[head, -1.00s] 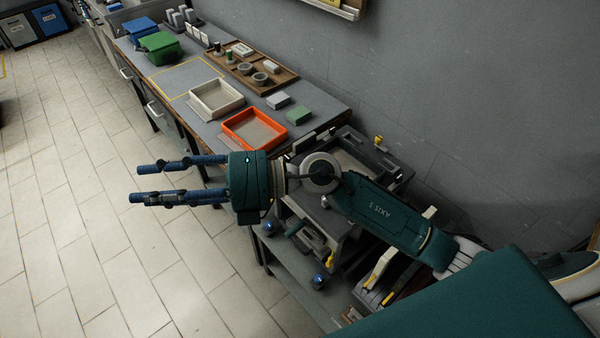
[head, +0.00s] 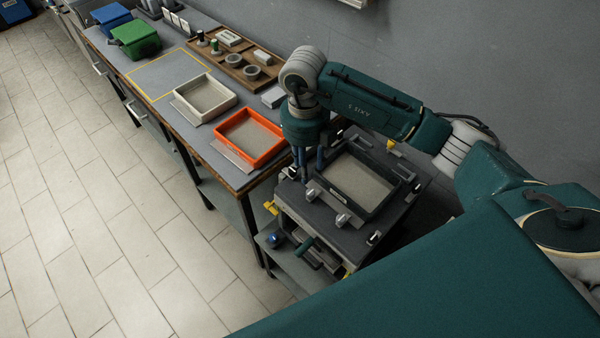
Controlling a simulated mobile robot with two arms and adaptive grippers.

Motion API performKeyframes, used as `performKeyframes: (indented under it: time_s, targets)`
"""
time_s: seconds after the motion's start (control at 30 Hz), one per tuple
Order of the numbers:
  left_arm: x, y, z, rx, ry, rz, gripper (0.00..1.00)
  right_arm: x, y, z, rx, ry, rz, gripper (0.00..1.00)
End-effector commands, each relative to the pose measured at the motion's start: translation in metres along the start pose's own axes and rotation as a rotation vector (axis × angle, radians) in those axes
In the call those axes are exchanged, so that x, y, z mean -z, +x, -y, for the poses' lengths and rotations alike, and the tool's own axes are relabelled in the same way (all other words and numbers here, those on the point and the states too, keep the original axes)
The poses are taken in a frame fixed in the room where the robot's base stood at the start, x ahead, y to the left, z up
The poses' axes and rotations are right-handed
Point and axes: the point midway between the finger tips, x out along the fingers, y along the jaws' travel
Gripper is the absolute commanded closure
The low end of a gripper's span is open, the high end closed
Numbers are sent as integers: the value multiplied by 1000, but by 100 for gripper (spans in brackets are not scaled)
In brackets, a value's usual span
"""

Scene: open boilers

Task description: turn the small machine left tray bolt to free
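The small machine (head: 328,217) stands at the end of the bench, with a dark-framed tray (head: 360,185) on its top. Small grey bolt-like parts show at the tray's near edge, one at the left (head: 312,195) and one further right (head: 342,219). My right gripper (head: 312,180) points down at the tray's left side, its two blue fingers apart. The fingertips are close to the machine top; I cannot tell whether they touch a bolt there, and the far left corner is partly hidden behind them. My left gripper is not in view.
An orange tray (head: 283,151) and a beige tray (head: 206,111) stand on the bench left of the machine. A wooden board (head: 262,87) with small parts lies behind them. A green-handled lever (head: 306,244) sticks out at the machine's front. The tiled floor at left is clear.

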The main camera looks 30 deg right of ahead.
Motion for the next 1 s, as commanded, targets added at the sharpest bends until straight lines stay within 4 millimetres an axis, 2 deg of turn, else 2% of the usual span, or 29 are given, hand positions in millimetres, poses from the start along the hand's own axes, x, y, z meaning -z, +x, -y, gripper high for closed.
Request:
performKeyframes:
  time_s: [0.07,0.13,0.3,0.43,0.57,0.7,0.8,1.0]
  targets:
    - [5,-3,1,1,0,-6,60,1,5,1,4,2,-4,62]
    - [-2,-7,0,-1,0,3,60,2,13,1,4,2,-8,62]
    - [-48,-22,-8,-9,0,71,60,3,43,0,3,0,-9,62]
    - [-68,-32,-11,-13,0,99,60,2,68,0,2,1,-8,62]
    - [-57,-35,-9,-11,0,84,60,2,88,0,2,0,-6,62]
    - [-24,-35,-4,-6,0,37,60,2,102,0,1,-2,-4,62]
    - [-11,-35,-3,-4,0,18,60,1,106,0,0,-2,-3,62]
    - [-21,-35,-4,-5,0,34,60,1,107,0,1,-2,-2,62]
